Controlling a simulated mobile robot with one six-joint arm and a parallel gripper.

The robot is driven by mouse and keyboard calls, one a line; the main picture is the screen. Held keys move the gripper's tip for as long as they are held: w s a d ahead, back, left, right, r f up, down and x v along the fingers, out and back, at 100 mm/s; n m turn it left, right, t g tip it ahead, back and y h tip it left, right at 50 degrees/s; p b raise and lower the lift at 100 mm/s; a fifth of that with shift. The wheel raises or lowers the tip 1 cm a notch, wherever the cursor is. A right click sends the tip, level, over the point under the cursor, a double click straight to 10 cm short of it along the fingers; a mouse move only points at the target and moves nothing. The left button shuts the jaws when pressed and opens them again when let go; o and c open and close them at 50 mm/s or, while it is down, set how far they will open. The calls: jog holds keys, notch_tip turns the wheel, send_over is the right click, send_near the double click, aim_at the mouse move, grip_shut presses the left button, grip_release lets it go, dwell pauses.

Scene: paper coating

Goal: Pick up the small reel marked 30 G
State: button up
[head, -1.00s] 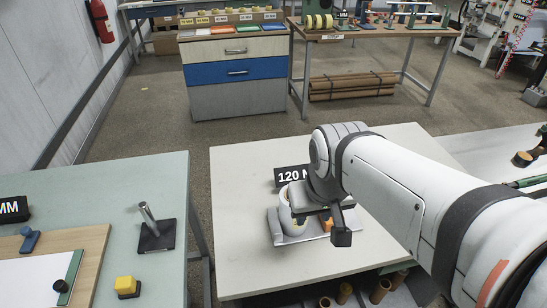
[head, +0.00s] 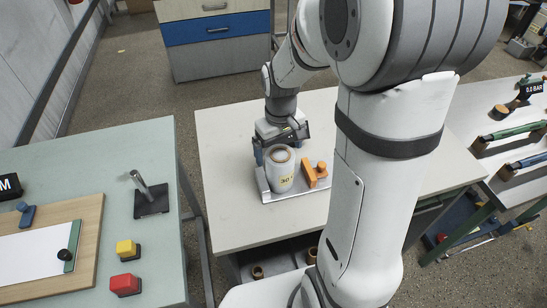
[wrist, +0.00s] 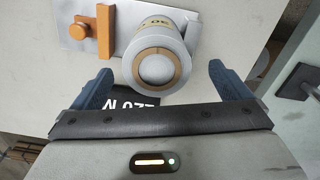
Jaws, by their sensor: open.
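The small reel (head: 283,170) is a white cylinder with a brown ring at its top and a yellow "30" label. It stands on a silver metal plate (head: 273,194) on the pale table. In the wrist view the reel (wrist: 163,38) shows its round end with the brown core. My gripper (wrist: 162,88) is open, with its two blue fingers apart and the reel's end lying between and just beyond their tips. The fingers do not appear to touch it. In the head view my gripper (head: 282,136) is just behind the reel.
An orange clamp-like part (head: 315,174) stands on the plate right beside the reel. A black sign (wrist: 133,101) lies below the reel in the wrist view. A green table (head: 100,160) with a metal post (head: 151,195) and red and yellow buttons is at left.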

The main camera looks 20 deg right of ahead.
jog(key=shift+w+d+f+p, duration=0.1)
jog(key=shift+f+p, duration=0.2)
jog(key=shift+f, duration=1.5)
jog(key=shift+w+d+f+p, duration=0.1)
jog(key=shift+f+p, duration=0.2)
jog(key=shift+f, duration=1.45)
jog(key=shift+c, duration=0.5)
jog(key=c, duration=1.3)
jog(key=shift+o, duration=0.2)
jog(key=shift+r, duration=0.1)
